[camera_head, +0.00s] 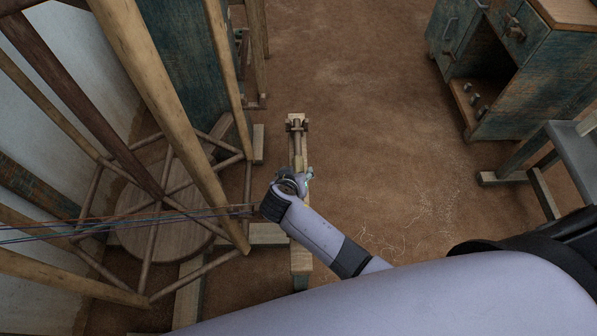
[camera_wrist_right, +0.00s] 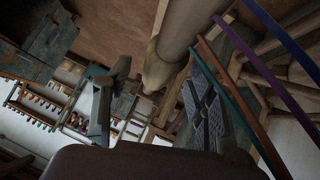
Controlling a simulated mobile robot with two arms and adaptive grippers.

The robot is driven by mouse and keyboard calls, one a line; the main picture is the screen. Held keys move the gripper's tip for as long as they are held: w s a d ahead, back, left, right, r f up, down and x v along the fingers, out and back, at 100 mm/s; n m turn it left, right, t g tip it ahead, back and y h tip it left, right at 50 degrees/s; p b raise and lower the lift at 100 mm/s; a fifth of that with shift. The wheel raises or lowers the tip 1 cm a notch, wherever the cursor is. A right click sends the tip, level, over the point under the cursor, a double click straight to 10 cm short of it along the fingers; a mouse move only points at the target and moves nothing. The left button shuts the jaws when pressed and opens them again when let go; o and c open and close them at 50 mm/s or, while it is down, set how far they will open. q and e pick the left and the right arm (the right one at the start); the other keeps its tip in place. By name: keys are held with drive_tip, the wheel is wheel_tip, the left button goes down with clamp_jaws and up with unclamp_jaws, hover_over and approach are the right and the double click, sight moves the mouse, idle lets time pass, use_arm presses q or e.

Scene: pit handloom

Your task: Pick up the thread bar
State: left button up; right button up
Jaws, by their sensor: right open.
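A pale wooden bar (camera_head: 298,147), which looks like the thread bar, lies on a narrow wooden stand in the middle of the head view. My right gripper (camera_head: 297,177) is over its near part and hides some of it. In the right wrist view a thick round wooden bar (camera_wrist_right: 178,40) with a blunt end reaches between the fingers of my right gripper (camera_wrist_right: 155,95). The fingers are spread apart, one on each side of the bar's end. I cannot tell whether they touch it. My left gripper is not in view.
Coloured threads (camera_head: 130,220) run from the left towards my right gripper; some pass close beside the right finger (camera_wrist_right: 240,95). A wooden reel frame (camera_head: 165,75) stands close on the left. A worn blue-green cabinet (camera_head: 545,75) stands at the upper right. The brown floor (camera_head: 390,130) between is clear.

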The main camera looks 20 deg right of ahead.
drive_tip(key=shift+w+d+f, duration=0.2)
drive_tip(key=shift+w+f, duration=0.1)
drive_tip(key=shift+f, duration=0.05)
clamp_jaws()
idle(0.5)
